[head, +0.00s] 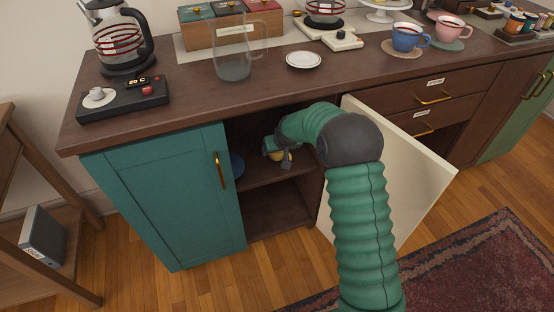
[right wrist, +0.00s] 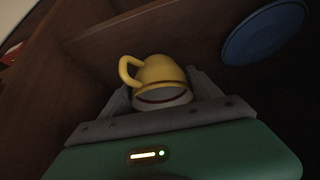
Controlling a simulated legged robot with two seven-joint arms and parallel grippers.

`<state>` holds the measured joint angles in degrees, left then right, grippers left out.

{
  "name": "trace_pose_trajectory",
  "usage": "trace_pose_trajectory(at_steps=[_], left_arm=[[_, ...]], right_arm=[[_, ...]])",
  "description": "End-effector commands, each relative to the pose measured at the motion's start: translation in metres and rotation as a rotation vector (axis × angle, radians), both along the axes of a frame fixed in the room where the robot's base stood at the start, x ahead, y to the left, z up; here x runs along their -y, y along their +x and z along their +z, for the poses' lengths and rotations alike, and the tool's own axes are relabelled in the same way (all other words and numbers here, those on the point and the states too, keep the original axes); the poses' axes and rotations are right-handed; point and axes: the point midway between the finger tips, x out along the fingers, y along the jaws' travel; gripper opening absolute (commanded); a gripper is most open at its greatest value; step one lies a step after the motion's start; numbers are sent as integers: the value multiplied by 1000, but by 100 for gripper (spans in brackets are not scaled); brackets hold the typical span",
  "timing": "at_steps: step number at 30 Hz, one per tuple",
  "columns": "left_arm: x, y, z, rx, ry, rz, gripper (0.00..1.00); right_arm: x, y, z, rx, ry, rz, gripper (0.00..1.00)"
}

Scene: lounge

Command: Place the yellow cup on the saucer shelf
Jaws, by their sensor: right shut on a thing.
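The yellow cup (right wrist: 160,78) is between the fingers of my right gripper (right wrist: 163,95), which is shut on it; its handle points left in the right wrist view. In the head view my right arm reaches into the open cabinet, and the gripper (head: 279,157) is just above the cabinet's inner shelf (head: 262,172) with a bit of the yellow cup (head: 281,155) showing. I cannot tell whether the cup touches the shelf. A blue saucer (right wrist: 264,32) stands at the right of the wrist view; its edge shows behind the teal door (head: 237,166). My left gripper is not in view.
The open cream-sided door (head: 406,172) stands right of my arm. The teal door (head: 165,198) covers the cabinet's left part. The countertop above holds a glass pitcher (head: 232,62), a white saucer (head: 303,60), a blue cup (head: 408,37) and a pink cup (head: 452,28).

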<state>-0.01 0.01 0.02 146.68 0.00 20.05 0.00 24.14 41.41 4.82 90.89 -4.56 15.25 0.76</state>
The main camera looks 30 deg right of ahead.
Motion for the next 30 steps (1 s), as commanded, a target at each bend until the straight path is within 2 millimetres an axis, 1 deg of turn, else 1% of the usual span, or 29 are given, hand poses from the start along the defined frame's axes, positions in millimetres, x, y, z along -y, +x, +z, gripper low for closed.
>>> trace_pose_trajectory(at_steps=[3, 6, 8, 9, 14, 15, 19, 20, 28, 30], left_arm=[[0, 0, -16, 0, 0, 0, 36], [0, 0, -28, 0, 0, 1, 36], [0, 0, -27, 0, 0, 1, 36], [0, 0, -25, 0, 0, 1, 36], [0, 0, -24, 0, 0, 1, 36], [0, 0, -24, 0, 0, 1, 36], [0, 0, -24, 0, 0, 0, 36], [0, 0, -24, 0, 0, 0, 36], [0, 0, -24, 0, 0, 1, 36], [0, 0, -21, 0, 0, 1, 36]], right_arm=[[-1, 1, -19, 0, -1, 2, 25], [0, 1, -36, 2, -1, 1, 25], [0, 2, -36, 3, 0, 1, 25], [0, 2, -34, 3, 0, 1, 17], [0, 1, -34, 2, 0, 1, 17], [0, 1, -34, 1, 0, 1, 75], [0, 1, -34, 1, 0, 1, 92], [0, 1, -34, 1, 0, 1, 94], [0, 1, -33, 2, 1, 0, 94], [-1, -1, -28, 2, 0, 1, 94]])
